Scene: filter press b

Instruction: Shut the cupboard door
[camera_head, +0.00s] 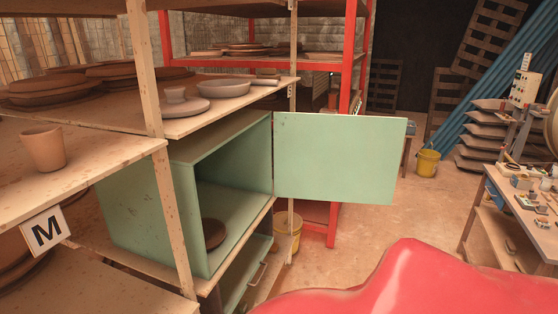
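The green cupboard (145,215) sits inside the wooden shelving at left centre, its front facing right. Its door (338,158) stands wide open, swung out to the right from the far side of the opening. The inside is visible, with a small dark round dish (213,233) on its floor. Neither of my grippers is in view. A large red glossy shape fills the bottom right and hides the floor behind it; it may be part of my own body.
A wooden shelf post (168,170) stands in front of the cupboard. A green drawer with a handle (258,274) is below it. Floor (400,218) right of the door is clear; a cluttered workbench (510,205) stands at right.

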